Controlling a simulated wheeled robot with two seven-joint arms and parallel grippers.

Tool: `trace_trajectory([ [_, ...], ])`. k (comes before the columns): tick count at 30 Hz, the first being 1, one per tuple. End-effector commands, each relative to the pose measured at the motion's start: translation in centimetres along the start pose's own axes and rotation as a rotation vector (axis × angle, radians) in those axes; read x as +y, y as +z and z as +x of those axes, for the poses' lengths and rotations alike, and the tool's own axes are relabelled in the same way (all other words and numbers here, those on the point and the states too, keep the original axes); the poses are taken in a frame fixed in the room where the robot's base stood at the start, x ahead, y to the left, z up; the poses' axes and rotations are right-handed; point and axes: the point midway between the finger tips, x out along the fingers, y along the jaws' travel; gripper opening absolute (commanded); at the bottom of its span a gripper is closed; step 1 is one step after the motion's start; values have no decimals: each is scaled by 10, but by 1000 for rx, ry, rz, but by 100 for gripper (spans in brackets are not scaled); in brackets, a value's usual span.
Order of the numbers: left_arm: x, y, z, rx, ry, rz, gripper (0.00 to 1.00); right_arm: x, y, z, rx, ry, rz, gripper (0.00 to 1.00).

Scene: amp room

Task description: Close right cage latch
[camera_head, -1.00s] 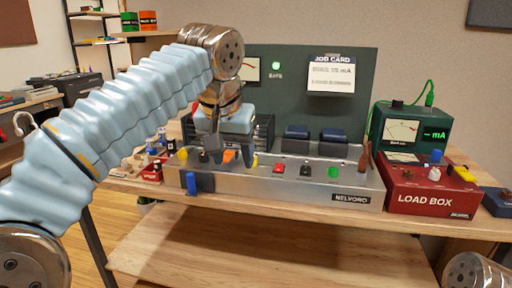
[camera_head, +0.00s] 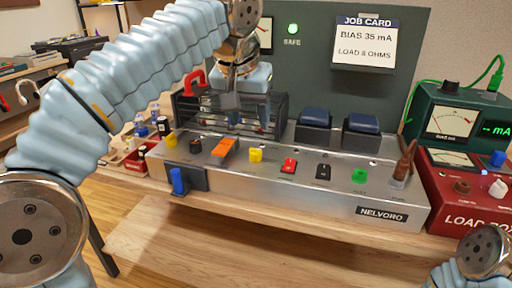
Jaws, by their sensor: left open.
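The dark slatted cage (camera_head: 205,108) sits on the NELVORO amp's metal chassis, with a red handle (camera_head: 192,83) at its upper left. A yellow piece (camera_head: 256,154) on the chassis in front of the cage's right part looks like the right latch; I cannot tell its setting. A similar yellow piece (camera_head: 171,138) is at the left. My left gripper (camera_head: 246,103) is open, pointing down at the cage's right part, above and behind the right yellow piece. It hides part of the cage. My right gripper is out of view.
An orange lever (camera_head: 225,147) stands between the yellow pieces. Red (camera_head: 289,165), black and green (camera_head: 359,176) controls run rightward to a brown-handled tool (camera_head: 403,165). A blue-handled part (camera_head: 178,180) projects at the chassis front. The red load box (camera_head: 462,190) stands at the right.

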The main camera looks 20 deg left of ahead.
Motion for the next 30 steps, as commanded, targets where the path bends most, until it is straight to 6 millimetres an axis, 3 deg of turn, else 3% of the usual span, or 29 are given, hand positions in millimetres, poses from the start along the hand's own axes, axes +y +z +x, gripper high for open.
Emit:
trace_trajectory([
  [1, 0, 2, 16, -4, -2, 0, 55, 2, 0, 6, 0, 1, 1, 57],
  [6, 0, 2, 56, -3, -2, 0, 55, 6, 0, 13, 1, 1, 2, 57],
  [12, 0, 1, 90, -2, -1, 1, 55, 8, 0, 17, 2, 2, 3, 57],
  [18, 0, 0, 104, -1, -1, 0, 55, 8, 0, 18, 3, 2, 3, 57],
  [26, 0, 0, 105, 0, 0, 0, 55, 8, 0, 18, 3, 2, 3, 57],
  [30, 0, 0, 104, 0, 0, 0, 35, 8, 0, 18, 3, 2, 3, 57],
])
